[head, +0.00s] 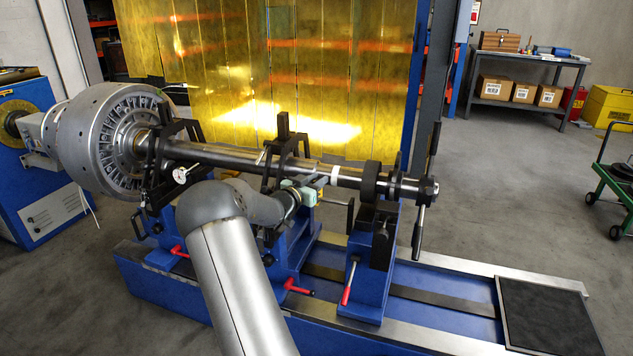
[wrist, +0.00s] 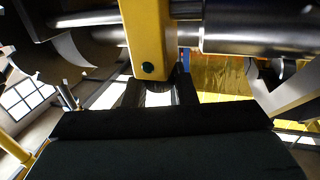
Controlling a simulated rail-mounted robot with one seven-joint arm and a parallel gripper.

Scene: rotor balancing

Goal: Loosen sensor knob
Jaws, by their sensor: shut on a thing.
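The shaft runs from the large grey rotor (head: 105,135) through black supports on the blue bed. A dial gauge (head: 181,175) sits to the left of my arm. Red-handled levers (head: 298,288) stick out at the front. A black mat (head: 543,317) lies on the right end.

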